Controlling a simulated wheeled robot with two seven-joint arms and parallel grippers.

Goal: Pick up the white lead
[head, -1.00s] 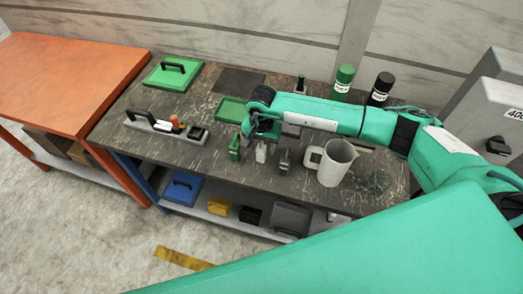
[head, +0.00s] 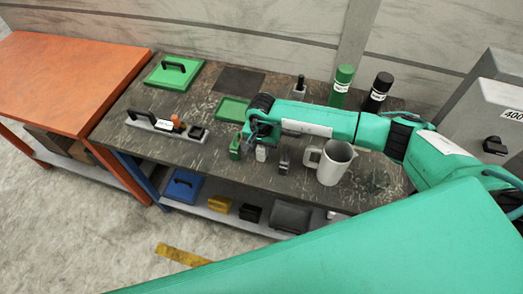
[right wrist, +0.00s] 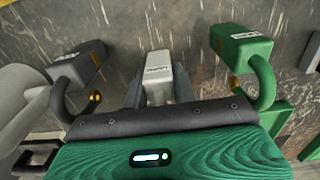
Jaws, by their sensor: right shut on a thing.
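The white lead (head: 261,153) is a small pale block standing on the dark workbench (head: 215,165). It sits between a green lead (head: 235,147) and a grey lead (head: 284,160). My right gripper (right wrist: 157,88) is shut on the white lead, with one finger on each side of its labelled block (right wrist: 156,63). In the right wrist view the green lead (right wrist: 243,46) is to the right and the grey lead (right wrist: 76,66) to the left, both outside the fingers. The arm hides part of the leads from above in the head view. My left gripper is not in view.
A white jug (head: 335,162) stands close right of the leads. A green bottle (head: 342,88) and a black bottle (head: 378,92) stand behind my arm. A green tray (head: 231,110) lies behind the leads, with a grey tool holder (head: 165,127) to the left.

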